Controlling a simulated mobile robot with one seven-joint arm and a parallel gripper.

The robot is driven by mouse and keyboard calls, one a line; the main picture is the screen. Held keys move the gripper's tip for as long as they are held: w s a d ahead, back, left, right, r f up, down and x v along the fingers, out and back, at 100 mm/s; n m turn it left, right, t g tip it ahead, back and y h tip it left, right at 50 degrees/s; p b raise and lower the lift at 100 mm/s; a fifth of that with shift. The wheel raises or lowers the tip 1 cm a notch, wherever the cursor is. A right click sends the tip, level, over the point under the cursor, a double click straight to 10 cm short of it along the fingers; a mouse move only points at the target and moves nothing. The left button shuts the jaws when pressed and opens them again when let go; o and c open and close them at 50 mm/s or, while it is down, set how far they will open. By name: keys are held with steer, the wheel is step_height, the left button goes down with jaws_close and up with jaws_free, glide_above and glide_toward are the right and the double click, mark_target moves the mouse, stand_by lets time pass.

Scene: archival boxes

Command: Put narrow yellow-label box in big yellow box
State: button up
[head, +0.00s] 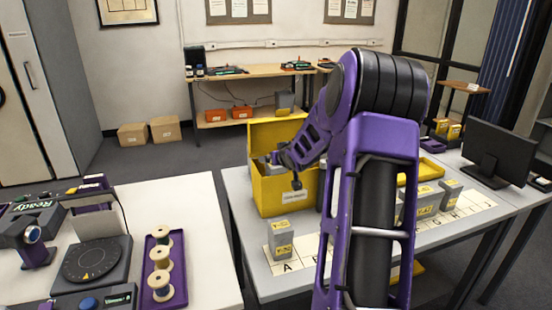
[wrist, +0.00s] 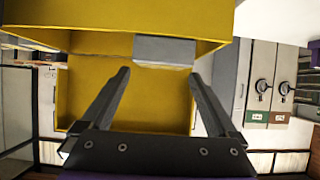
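The big yellow box (head: 275,200) stands on the table with its lid (head: 285,132) raised at the back and a white label on its front. In the wrist view its yellow walls (wrist: 85,95) fill the middle. A grey box (wrist: 165,50) shows in the yellow box just beyond my fingertips; its label is not visible. My gripper (wrist: 158,75) is open and empty, with its fingers apart and pointing into the yellow box. In the head view my arm covers part of the scene. Grey yellow-label boxes stand on the lettered strip: one near A (head: 281,240). I cannot tell which is the narrow one.
More grey yellow-label boxes (head: 428,202) stand right of my arm on the lettered strip (head: 470,213). A yellow tray or lid (head: 431,169) lies behind them, and a monitor (head: 497,150) stands at the right. A separate left table (head: 200,215) holds a purple spool tray (head: 150,291).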

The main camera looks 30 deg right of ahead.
steer(key=shift+r, duration=0.25)
steer(key=p+v, duration=0.4)
steer(key=v, duration=0.8)
steer(key=shift+r, duration=0.35)
steer(key=shift+s, duration=0.15)
